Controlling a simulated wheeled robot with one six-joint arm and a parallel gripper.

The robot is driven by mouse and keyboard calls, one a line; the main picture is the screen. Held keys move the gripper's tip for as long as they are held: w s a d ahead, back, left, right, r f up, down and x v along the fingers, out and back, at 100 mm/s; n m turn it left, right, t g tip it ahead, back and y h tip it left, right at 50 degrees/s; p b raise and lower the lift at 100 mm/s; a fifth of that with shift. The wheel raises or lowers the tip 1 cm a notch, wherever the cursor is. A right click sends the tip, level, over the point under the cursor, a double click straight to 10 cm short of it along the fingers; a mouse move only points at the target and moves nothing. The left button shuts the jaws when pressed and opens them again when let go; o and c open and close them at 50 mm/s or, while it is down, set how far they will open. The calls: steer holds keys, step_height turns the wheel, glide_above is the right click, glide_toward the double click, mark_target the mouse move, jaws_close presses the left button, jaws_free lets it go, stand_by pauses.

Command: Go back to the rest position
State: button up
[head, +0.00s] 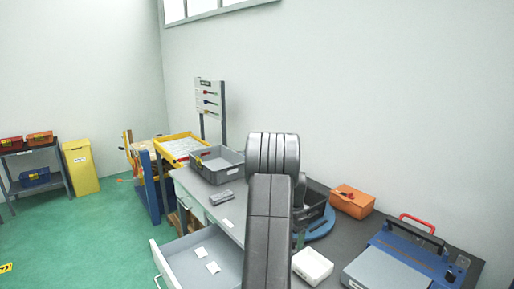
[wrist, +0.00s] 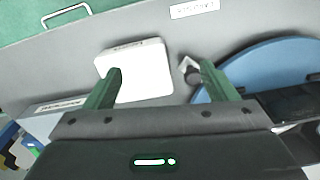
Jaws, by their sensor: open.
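My gripper (wrist: 160,67) shows in the wrist view with its two green fingers apart and nothing between them. It is above the grey bench top (wrist: 240,40).
A drawer (head: 232,268) stands open at the front left. A blue disc (wrist: 270,72) lies right of the fingers.

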steer(key=s+a+f+n+b, duration=0.3)
steer(key=s+a+f+n, duration=0.2)
steer(key=f, duration=0.3)
steer(key=s+a+f+n+b, duration=0.3)
steer(key=s+a+f+n, duration=0.2)
steer(key=f, duration=0.3)
steer(key=shift+a+n, duration=0.3)
steer(key=shift+a, duration=0.25)
steer(key=shift+s, duration=0.15)
